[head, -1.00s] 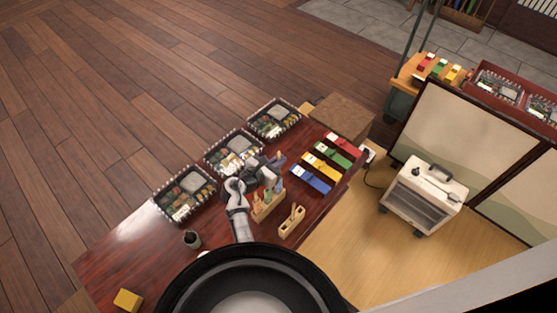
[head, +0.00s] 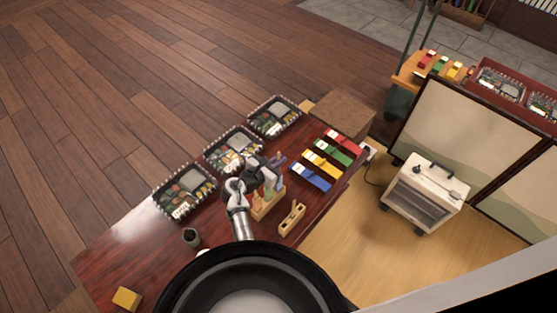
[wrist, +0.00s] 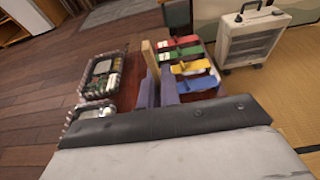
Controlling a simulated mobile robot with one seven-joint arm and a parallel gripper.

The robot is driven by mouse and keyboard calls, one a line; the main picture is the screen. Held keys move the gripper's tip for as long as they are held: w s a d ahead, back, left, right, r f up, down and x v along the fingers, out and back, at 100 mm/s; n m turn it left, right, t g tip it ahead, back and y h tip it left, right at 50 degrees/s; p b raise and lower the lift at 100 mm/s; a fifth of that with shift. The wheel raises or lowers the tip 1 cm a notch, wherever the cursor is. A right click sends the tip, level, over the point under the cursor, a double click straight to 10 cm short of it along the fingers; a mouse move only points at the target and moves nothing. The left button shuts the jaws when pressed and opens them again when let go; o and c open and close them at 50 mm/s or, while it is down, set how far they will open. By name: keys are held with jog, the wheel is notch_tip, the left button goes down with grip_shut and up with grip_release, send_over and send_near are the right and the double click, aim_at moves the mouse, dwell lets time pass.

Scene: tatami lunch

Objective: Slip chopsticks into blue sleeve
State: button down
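My gripper (wrist: 156,95) has its two purple-grey fingers close around a tan wooden piece (wrist: 151,62), which looks like the chopsticks and sticks out ahead of the fingertips. In the head view my gripper (head: 279,163) is above the table, left of the sleeves. The blue sleeve (head: 311,178) lies flat, nearest of a row with the yellow sleeve (head: 321,164), green sleeve (head: 333,152) and red sleeve (head: 344,141). The blue sleeve also shows in the wrist view (wrist: 197,84), right of the held piece and apart from it.
A wooden rack (head: 267,206) with coloured pieces stands below my gripper, beside a small wooden block (head: 291,219). Lunch boxes (head: 234,150) line the table's far-left edge. A dark cup (head: 191,237) and a yellow block (head: 127,298) stand at lower left. A cardboard box (head: 344,115) is behind the sleeves.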

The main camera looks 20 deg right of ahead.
jog(key=shift+f, duration=0.15)
dwell(0.3)
jog(key=shift+f+b, duration=0.45)
jog(key=shift+f, duration=0.15)
jog(key=shift+f, duration=0.2)
jog(key=c, duration=1.1)
grip_release()
jog(key=shift+o, duration=0.2)
jog(key=shift+a, duration=0.1)
jog(key=v, duration=1.3)
jog(key=shift+s+a+r+b, duration=0.15)
jog(key=shift+a+r+b, duration=0.1)
jog(key=shift+b, duration=0.2)
